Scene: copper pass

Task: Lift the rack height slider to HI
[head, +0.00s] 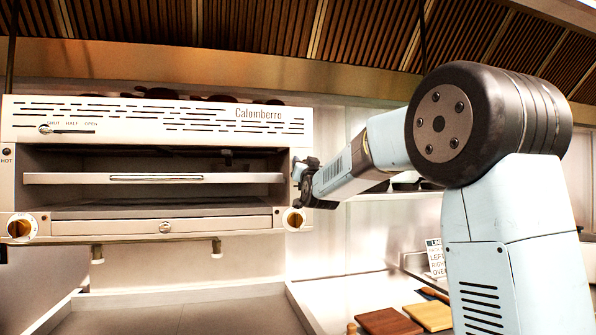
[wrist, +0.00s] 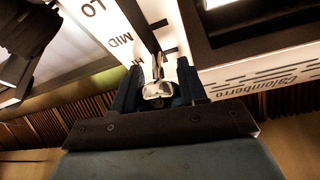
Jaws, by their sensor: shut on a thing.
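The rack height slider shows in the wrist view as a shiny metal knob (wrist: 158,91) on the white side panel of the grill. The panel has LO, MID and a partly hidden label starting with H. The knob appears near that H end of the scale; its exact alignment with the mark is unclear. My gripper (wrist: 160,84) has its dark fingers on both sides of the knob and is shut on it. In the head view, my gripper (head: 304,182) is at the right edge of the Calomberro grill (head: 150,110), and the slider is hidden there.
The grill's rack (head: 155,178) spans its opening. Orange knobs sit at the lower left (head: 20,227) and lower right (head: 293,217). A shut/half/open lever (head: 46,129) is at upper left. Cutting boards (head: 390,321) and a sign (head: 436,258) stand lower right. The counter below is clear.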

